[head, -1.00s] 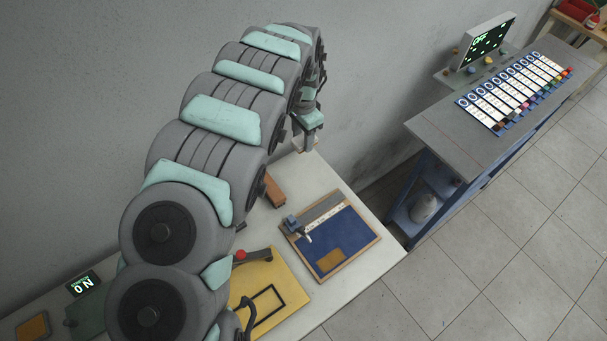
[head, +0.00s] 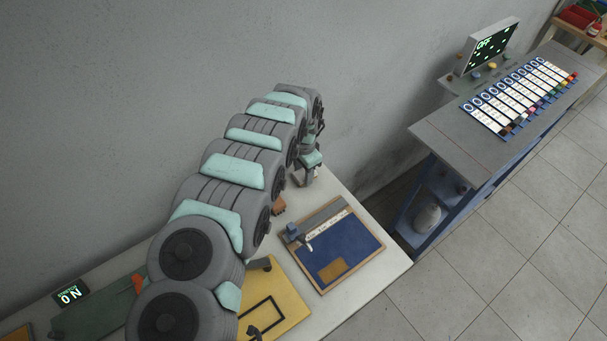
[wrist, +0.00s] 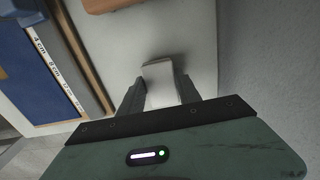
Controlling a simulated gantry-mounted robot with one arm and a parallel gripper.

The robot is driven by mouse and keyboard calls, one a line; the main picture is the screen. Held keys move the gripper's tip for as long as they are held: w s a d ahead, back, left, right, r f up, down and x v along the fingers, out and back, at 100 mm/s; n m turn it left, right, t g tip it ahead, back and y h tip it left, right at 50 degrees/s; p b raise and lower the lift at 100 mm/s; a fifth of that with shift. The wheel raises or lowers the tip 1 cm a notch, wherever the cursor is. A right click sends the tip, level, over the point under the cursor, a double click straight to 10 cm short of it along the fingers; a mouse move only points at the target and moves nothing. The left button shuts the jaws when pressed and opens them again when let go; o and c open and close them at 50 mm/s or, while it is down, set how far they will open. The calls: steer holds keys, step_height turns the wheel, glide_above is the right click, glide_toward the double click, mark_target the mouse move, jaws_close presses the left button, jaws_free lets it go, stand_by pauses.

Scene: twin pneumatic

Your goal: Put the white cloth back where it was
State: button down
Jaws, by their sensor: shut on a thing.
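My gripper (wrist: 161,92) is shut on the white cloth (wrist: 160,82), which shows as a small pale folded piece between the two dark fingers in the wrist view. In the head view my gripper (head: 303,178) is at the far end of the white table, close to the wall. The cloth is too small there to make out clearly. I cannot tell whether the cloth touches the tabletop.
A board with a blue mat (head: 345,240) and ruler lies beside my gripper, with a brown block (head: 279,206) near it. A yellow board (head: 285,300) lies nearer. A grey bench (head: 450,135) with a screen stands across a gap. The table's far corner is bare.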

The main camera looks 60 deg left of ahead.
mark_target(303, 174)
steer(key=shift+f, duration=0.6)
steer(key=shift+f, duration=0.1)
steer(key=shift+f, duration=0.15)
steer(key=c, duration=0.8)
jaws_free()
steer(key=shift+c, duration=0.2)
step_height(303, 174, up, 12)
steer(key=p, duration=0.1)
steer(key=shift+r, duration=0.25)
